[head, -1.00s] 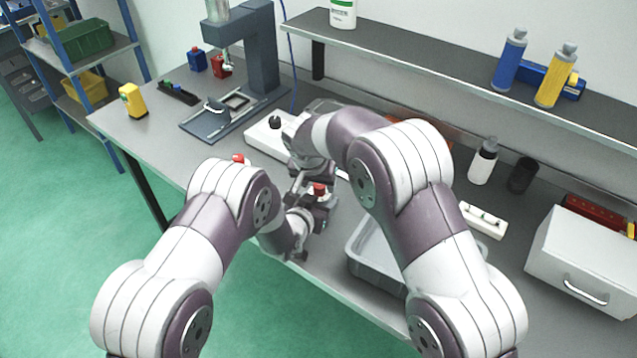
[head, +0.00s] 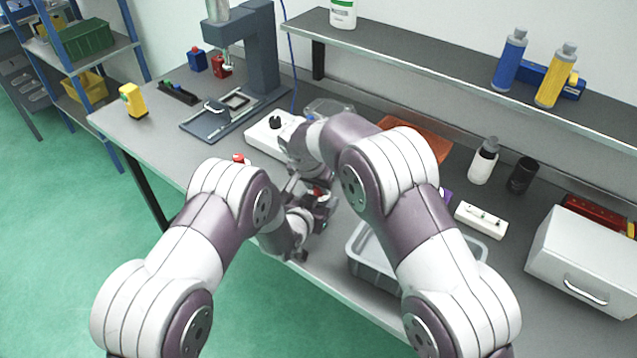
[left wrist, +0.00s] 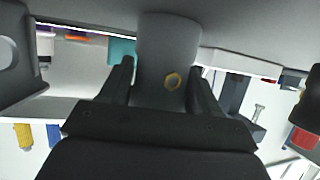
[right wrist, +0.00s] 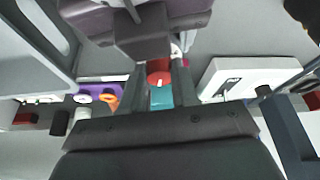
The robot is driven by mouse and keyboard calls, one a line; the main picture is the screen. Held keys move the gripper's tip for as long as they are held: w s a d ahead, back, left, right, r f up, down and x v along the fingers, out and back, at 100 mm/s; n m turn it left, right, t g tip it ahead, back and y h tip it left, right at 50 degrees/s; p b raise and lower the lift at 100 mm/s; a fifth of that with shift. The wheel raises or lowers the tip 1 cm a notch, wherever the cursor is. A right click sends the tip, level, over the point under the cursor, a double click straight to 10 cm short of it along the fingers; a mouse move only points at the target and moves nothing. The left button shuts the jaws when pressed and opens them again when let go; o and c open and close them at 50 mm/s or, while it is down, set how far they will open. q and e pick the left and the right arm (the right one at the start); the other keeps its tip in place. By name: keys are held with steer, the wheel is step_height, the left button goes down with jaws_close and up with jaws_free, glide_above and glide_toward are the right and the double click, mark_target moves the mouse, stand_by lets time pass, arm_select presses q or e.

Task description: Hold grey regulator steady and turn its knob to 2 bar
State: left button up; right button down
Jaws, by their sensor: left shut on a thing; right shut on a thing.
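The grey regulator (left wrist: 168,50) fills the top middle of the left wrist view, a rounded grey body with a brass hex fitting. My left gripper (left wrist: 165,85) is shut on it, one finger on each side. Its red knob (right wrist: 160,79) with a white mark lies between the fingers of my right gripper (right wrist: 160,88), which is shut on it. A teal part (right wrist: 161,98) shows beside the knob. In the head view both hands meet above the bench's front edge, and the knob is a small red patch (head: 318,193) mostly hidden. I cannot read any pressure scale.
A grey tray (head: 368,268) stands just right of the hands. A white box with a black knob (head: 262,143) lies behind them, near a dark press (head: 262,60). A bottle (head: 483,162), a black cup (head: 521,176) and a white drawer box (head: 580,265) stand to the right.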

steer(key=c, duration=0.8)
jaws_free()
steer(key=shift+c, duration=0.2)
steer(key=shift+r, duration=0.1)
steer(key=v, duration=1.1)
steer(key=shift+r, duration=0.4)
steer(key=shift+s, duration=0.15)
arm_select(q)
steer(key=o, duration=1.3)
steer(key=shift+o, duration=0.2)
